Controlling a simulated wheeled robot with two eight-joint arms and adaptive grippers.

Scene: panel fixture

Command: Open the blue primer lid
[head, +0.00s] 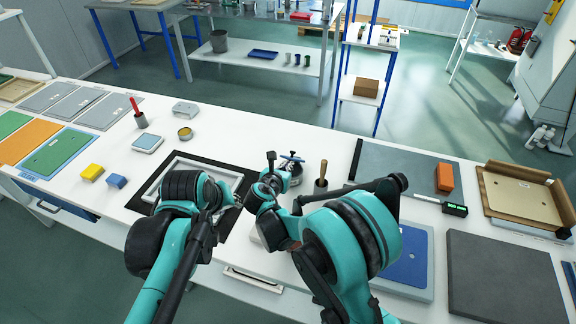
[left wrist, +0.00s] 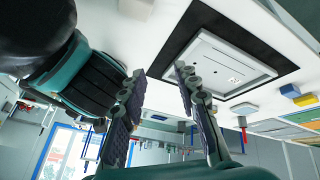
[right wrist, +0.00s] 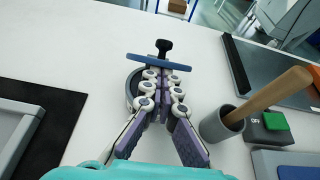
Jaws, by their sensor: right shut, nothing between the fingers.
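The grey pot wall (right wrist: 133,86) shows beside the fingers. My right gripper (right wrist: 165,72) is shut and empty, its tips over the pot, close to the lid; contact is unclear. The fingers hide much of the pot. My left gripper (left wrist: 152,85) is open and empty; in the head view it is near the panel's right side.
A cup with a wooden-handled tool (right wrist: 221,122) stands close right of the pot, near a green-topped box (right wrist: 275,121). A pale panel frame (head: 160,175) lies on a black mat (head: 139,200) to the left. White table is clear behind the pot.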

